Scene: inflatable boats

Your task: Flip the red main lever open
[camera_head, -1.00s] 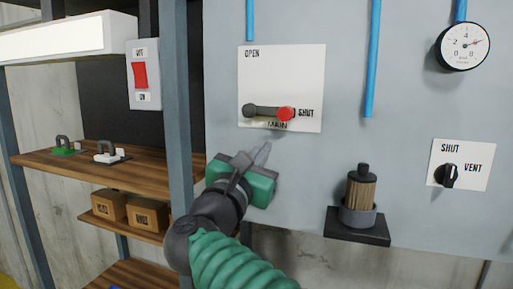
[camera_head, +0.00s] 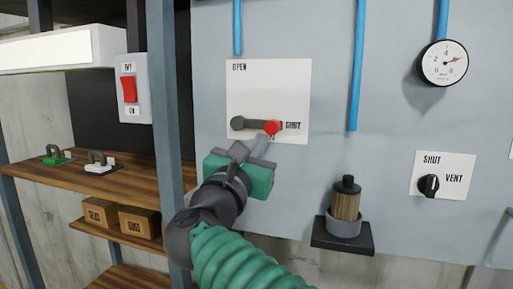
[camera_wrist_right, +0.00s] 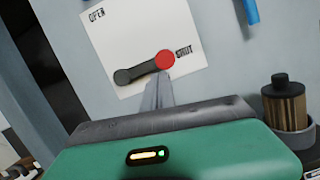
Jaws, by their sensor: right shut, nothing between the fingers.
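The main lever is a dark grey bar (camera_head: 252,124) with a red knob (camera_head: 272,128) at its right end. It lies horizontal on a white plate (camera_head: 292,78) marked OPEN at top left and SHUT at the right, with the knob beside SHUT. My right gripper (camera_head: 265,142) is shut and empty, its fingertips just below the red knob. In the right wrist view the closed fingers (camera_wrist_right: 158,88) point up at the red knob (camera_wrist_right: 165,60); I cannot tell whether they touch it. The MAIN label is hidden behind the fingers. My left gripper is not in view.
A red switch (camera_head: 129,89) is on the post side at left. A shelf (camera_head: 110,185) holds a green and a white clamp. Right of the lever are a brown-black cylinder (camera_head: 345,206) on a bracket, a vent knob (camera_head: 428,185) and a gauge (camera_head: 443,63).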

